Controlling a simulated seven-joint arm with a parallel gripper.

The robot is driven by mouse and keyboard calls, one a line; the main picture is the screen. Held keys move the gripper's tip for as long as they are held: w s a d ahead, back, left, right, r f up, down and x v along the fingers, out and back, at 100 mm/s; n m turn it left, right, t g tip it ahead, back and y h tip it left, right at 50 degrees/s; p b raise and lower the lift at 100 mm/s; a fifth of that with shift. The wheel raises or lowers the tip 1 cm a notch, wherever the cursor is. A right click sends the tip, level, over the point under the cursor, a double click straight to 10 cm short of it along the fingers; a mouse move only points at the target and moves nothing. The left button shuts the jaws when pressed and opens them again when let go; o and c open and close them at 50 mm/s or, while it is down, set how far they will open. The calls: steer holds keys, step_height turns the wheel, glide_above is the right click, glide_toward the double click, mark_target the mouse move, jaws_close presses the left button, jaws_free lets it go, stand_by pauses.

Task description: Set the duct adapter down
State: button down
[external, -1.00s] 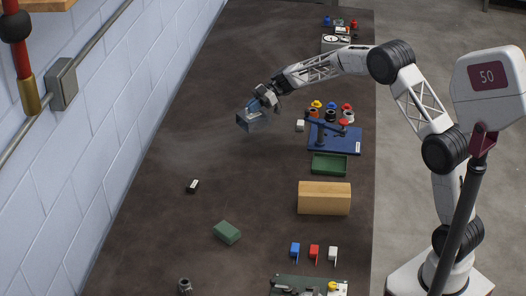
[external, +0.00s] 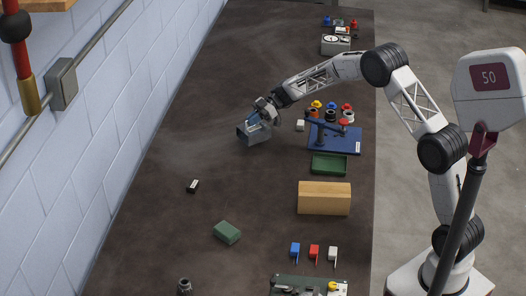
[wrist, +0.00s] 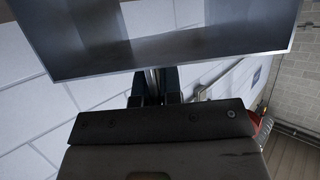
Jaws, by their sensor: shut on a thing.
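The duct adapter (external: 254,134) is a grey sheet-metal piece with an open rectangular mouth. In the external view it is at the dark table's surface or just above it, left of the blue fixture; I cannot tell whether it touches. My gripper (external: 263,113) is shut on the adapter from above and behind. In the wrist view the adapter's metal opening (wrist: 170,50) fills the top, with the dark gripper fingers (wrist: 153,90) against its lower edge. The exact grip contact is partly hidden.
The blue fixture plate (external: 345,146), a green tray (external: 329,165) and a wooden block (external: 324,198) stand to the right. A small white block (external: 300,126) is close by. The table around the adapter's left is clear.

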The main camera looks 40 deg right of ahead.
mark_target(253, 128)
steer(key=shift+f, duration=1.7)
steer(key=shift+f, duration=0.15)
steer(key=c, duration=1.3)
jaws_free()
steer(key=shift+v, duration=6.05)
